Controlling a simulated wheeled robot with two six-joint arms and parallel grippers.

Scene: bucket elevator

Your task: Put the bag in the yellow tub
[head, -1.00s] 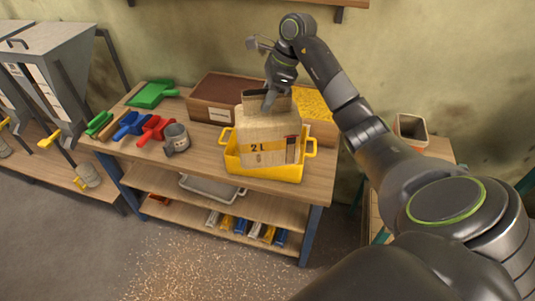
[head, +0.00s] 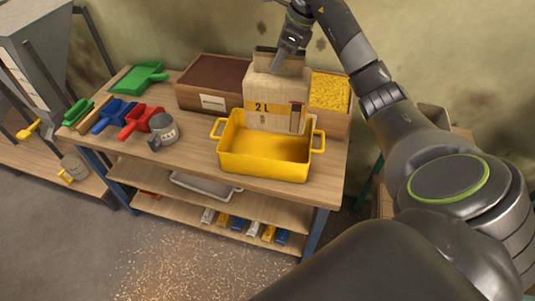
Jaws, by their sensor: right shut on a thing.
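The tan paper bag (head: 272,97), marked "2 L" with a yellow band, is upright with its top held by my right gripper (head: 279,62). The yellow tub (head: 262,166) stands near the front edge of the workbench, and its visible floor is empty. The lower part of the bag hides the middle of the tub's back rim. I cannot tell whether the bag touches the tub. My left gripper is out of view.
Behind the tub is a wooden bin with a brown compartment (head: 213,76) and a yellow-filled compartment (head: 329,92).

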